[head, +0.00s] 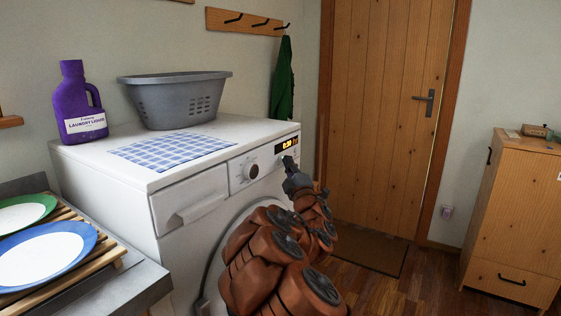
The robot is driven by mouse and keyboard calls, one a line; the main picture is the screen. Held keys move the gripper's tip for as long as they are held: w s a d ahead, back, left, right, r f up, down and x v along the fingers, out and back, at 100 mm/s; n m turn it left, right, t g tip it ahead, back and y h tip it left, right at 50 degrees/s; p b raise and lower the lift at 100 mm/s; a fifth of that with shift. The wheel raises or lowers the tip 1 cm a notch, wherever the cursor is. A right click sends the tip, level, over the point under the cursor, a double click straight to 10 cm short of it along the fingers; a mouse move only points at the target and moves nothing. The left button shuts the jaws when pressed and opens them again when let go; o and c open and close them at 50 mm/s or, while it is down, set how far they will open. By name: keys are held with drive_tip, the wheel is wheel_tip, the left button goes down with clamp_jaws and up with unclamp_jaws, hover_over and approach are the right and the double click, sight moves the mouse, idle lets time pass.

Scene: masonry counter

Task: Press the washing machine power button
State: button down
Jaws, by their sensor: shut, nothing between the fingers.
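The white washing machine (100,180) stands left of centre in the head view, its front panel turned toward the right. The panel has a round dial (250,171) and a lit display (289,145) with orange digits. My arm reaches up from the bottom centre. My gripper (288,163) is shut and empty, its tip at the panel just below the display and right of the dial. I cannot tell whether it touches the panel. The power button cannot be made out; the gripper covers part of the panel there.
On the machine are a purple laundry bottle (75,100), a grey basket (178,98) and a checkered cloth (172,152). A counter at the left holds a slatted rack (104,247) with plates. A wooden door (385,100) and a cabinet (515,220) are at the right, with open floor between.

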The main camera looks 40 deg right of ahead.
drive_tip(key=shift+w+a, duration=0.1)
drive_tip(key=shift+w, duration=0.2)
drive_tip(key=shift+w, duration=0.15)
idle(0.5)
drive_tip(key=shift+s, duration=0.6)
drive_tip(key=s+d+p, duration=0.1)
drive_tip(key=s+d, duration=0.1)
drive_tip(key=s, duration=0.3)
drive_tip(key=shift+s, duration=0.35)
idle(0.3)
idle(0.5)
